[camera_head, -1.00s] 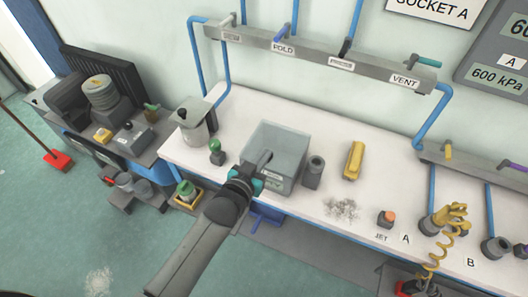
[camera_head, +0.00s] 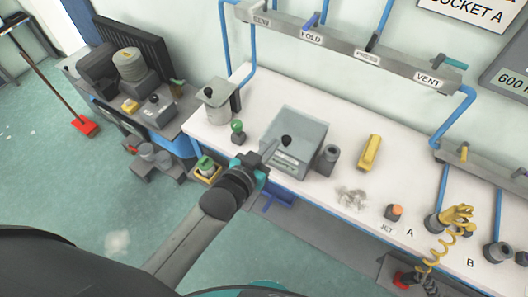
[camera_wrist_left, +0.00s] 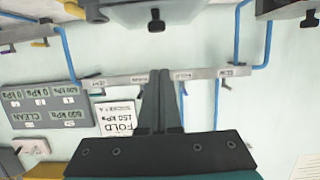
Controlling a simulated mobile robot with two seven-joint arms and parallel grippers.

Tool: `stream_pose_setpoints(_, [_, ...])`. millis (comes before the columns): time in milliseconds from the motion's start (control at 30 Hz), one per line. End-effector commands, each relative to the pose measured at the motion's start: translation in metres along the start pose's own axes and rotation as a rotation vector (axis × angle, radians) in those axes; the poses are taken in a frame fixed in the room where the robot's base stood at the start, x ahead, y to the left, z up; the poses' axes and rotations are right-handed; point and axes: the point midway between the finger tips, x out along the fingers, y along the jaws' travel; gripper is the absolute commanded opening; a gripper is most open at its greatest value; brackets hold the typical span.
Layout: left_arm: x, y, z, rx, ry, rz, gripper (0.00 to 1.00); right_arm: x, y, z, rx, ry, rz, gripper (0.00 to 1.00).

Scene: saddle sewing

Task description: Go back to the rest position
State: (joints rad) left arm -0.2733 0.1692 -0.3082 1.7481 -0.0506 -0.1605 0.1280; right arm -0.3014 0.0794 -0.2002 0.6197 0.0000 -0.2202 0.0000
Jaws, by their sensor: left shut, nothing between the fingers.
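My left gripper (camera_head: 266,158) is at the front edge of the white workbench (camera_head: 290,203), just in front of a grey box (camera_head: 303,133) with a dark knob on it. In the left wrist view its two fingers (camera_wrist_left: 160,75) are together with nothing between them. That view looks upside down at the wall and valve rail. Whether the gripper touches the box cannot be told. My right gripper does not show in either view.
A pot (camera_head: 214,101) and a green-knobbed piece (camera_head: 238,131) stand left of the box. A grey cylinder (camera_head: 328,160), a yellow block (camera_head: 370,152), pale scraps (camera_head: 352,196) and an orange-topped button (camera_head: 394,212) are to its right. Valve rail (camera_head: 340,47) runs above.

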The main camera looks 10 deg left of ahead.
Motion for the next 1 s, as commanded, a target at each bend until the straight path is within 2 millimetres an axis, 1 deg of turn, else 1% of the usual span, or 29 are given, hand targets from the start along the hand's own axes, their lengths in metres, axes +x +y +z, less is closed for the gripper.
stream_pose_setpoints(33, [-0.009, 0.001, 0.001, 0.0, -0.001, 0.001, 0.0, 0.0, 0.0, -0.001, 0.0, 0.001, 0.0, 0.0])
stream_pose_setpoints(100, [-0.018, 0.001, 0.002, 0.0, -0.001, 0.001, 0.0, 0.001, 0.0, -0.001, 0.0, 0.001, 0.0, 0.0])
stream_pose_setpoints(300, [-0.033, 0.0, 0.001, 0.0, 0.001, 0.0, 0.0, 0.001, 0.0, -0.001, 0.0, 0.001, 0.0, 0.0])
stream_pose_setpoints(600, [-0.036, 0.0, 0.001, 0.0, 0.003, 0.0, 0.0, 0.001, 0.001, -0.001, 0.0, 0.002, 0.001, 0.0])
stream_pose_setpoints(667, [-0.036, 0.0, 0.004, 0.0, -0.001, -0.001, 0.0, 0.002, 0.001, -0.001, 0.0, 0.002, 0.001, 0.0])
stream_pose_setpoints(767, [-0.032, -0.002, 0.028, 0.0, -0.035, -0.006, 0.0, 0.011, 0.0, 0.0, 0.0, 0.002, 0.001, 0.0])
stream_pose_setpoints(833, [-0.028, -0.005, 0.063, 0.0, -0.085, -0.014, 0.0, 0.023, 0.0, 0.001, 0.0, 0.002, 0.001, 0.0])
stream_pose_setpoints(867, [-0.026, -0.006, 0.082, -0.001, -0.113, -0.018, 0.0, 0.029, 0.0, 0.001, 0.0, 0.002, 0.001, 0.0])
stream_pose_setpoints(900, [-0.024, -0.009, 0.111, -0.002, -0.156, -0.025, 0.0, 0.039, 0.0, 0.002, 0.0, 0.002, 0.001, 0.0])
stream_pose_setpoints(967, [-0.023, -0.012, 0.158, -0.004, -0.226, -0.035, 0.0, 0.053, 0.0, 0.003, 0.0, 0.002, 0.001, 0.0])
stream_pose_setpoints(1000, [-0.023, -0.014, 0.19, -0.005, -0.275, -0.041, 0.0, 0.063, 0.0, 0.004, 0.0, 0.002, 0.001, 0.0])
